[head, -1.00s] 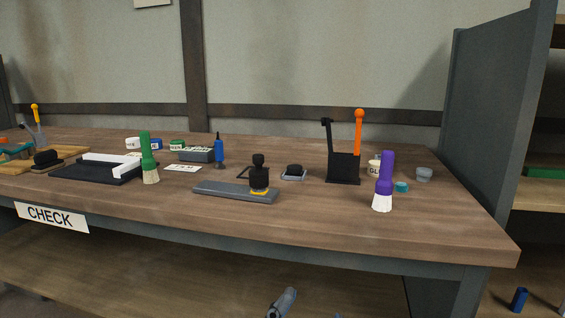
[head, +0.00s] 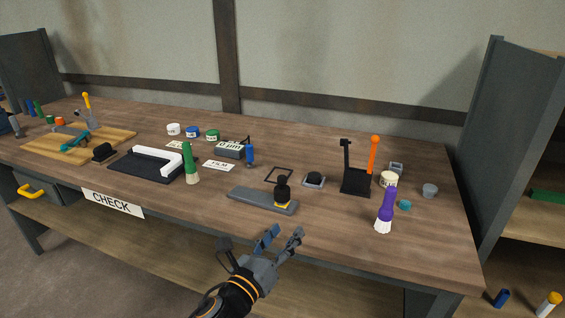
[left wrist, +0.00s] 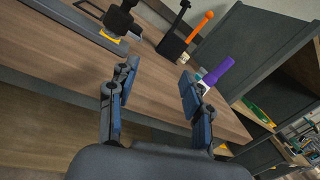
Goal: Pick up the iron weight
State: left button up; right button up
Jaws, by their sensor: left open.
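A black knobbed weight (head: 282,194) with a yellow band at its base, which looks like the iron weight, stands upright on a long grey plate (head: 250,198) near the bench's front edge. In the left wrist view the weight (left wrist: 119,19) is at the top left, partly cut off by the frame. My left gripper (head: 281,236) is open and empty, in front of the bench edge and apart from the weight. Its two fingers (left wrist: 158,74) stand apart in the left wrist view, with nothing between them. My right gripper is out of view.
A purple-handled brush (head: 386,208), a black holder with an orange-handled tool (head: 356,180) and small jars are to the right. A green-handled brush (head: 190,160) and black tray (head: 135,168) are to the left. A dark upright panel (head: 495,150) closes the right end.

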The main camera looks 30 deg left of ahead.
aim_at(280, 186)
pick_arm(q)
jog(key=a+r+m+g+y+p, duration=0.1)
jog(key=a+r+m+y+p, duration=0.15)
jog(key=a, duration=0.25)
jog(key=shift+n+y, duration=0.35)
jog(key=shift+y, duration=0.1)
jog(key=x, duration=0.8)
jog(key=shift+w+a+r, duration=0.1)
jog(key=shift+w+a, duration=0.1)
jog(key=x, duration=0.5)
jog(key=shift+a, duration=0.15)
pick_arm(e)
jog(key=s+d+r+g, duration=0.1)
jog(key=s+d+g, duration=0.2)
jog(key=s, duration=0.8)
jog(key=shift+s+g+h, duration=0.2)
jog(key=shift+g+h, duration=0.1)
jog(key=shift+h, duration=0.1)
pick_arm(q)
grip_shut()
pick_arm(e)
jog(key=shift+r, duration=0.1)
